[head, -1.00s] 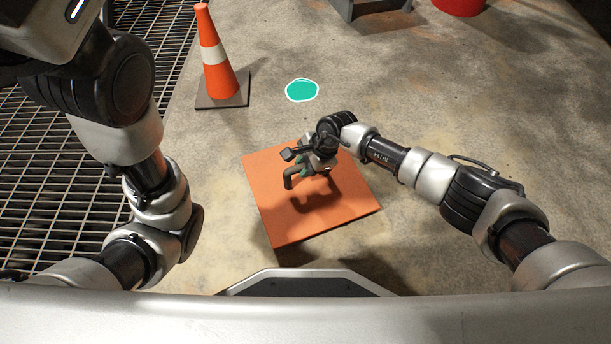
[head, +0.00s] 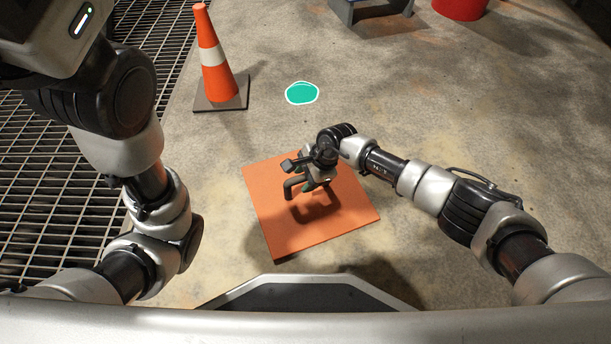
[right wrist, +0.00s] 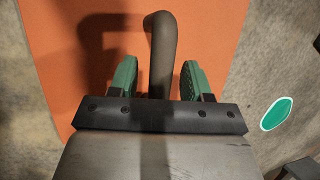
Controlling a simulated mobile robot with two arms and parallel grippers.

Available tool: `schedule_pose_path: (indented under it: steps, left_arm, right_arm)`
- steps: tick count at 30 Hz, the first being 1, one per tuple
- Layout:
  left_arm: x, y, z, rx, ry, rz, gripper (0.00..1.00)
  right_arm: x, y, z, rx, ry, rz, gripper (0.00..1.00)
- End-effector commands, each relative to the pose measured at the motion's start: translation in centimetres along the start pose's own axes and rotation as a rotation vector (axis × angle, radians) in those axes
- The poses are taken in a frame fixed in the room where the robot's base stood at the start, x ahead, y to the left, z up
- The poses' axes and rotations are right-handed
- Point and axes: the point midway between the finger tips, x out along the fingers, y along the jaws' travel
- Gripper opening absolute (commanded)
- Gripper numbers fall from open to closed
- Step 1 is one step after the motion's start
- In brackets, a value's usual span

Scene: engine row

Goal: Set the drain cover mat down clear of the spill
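The orange drain cover mat (head: 345,215) lies flat on the concrete, with a dark bent handle (head: 290,188) standing on it. The spill, a teal patch with a white outline (head: 302,93), is farther back; bare concrete lies between it and the mat. My right gripper (head: 314,181) is over the mat at the handle. In the right wrist view the handle (right wrist: 161,45) stands between the two green finger pads, with a gap on each side, so the gripper looks open. The spill also shows there at the right (right wrist: 276,113). My left gripper's fingers are out of view.
An orange and white traffic cone (head: 214,65) stands left of the spill. A metal floor grating (head: 50,180) runs along the left side. A red container (head: 460,8) and a grey-blue stand (head: 370,8) are at the back. The concrete at right is clear.

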Motion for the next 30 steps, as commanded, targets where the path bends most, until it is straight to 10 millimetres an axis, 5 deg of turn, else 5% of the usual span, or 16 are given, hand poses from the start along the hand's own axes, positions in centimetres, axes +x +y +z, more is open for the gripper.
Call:
schedule_pose_path:
  steps: [8, 21, 30]
  left_arm:
    - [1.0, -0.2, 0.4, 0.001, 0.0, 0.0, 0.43]
    - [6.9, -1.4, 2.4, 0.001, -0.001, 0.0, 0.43]
    - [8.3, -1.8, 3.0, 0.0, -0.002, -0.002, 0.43]
  right_arm:
    - [-1.2, -0.1, 0.2, 0.0, 0.001, -0.001, 0.48]
    - [-9.4, -0.2, 0.3, 0.0, 0.002, -0.001, 0.48]
    - [-12.2, -0.1, 0.2, 0.0, 0.0, -0.001, 0.48]
